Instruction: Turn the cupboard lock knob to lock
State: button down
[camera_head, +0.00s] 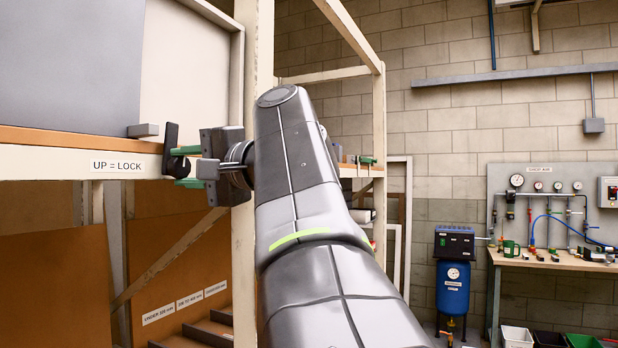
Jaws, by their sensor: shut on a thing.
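The black lock knob (171,137) is at the front edge of the shelf frame, left of centre. Its visible arm points up, close to upright. A label (116,166) reading "UP = LOCK" is on the cream rail to its left. My gripper (181,166) reaches in from the right, with one green finger above the other. It is shut on the knob's round black part, which the fingers partly hide. A grey cupboard panel (70,60) stands above the rail, beside a white panel.
A small grey block (142,130) sits on the ledge just left of the knob. A cream upright post (243,270) stands behind my gripper and arm. A blue tank (453,286) and a bench (560,262) with gauges are far to the right.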

jog(key=shift+n+b, duration=0.3)
jog(key=shift+n, duration=0.3)
jog(key=c, duration=1)
grip_release()
jog(key=b+v, duration=0.1)
jog(key=v, duration=1.2)
jog(key=shift+d+b, duration=0.35)
jog(key=shift+b, duration=0.05)
jog(key=shift+s, duration=0.1)
jog(key=p, duration=0.1)
send_near(184, 167)
jog(key=shift+x, duration=2.15)
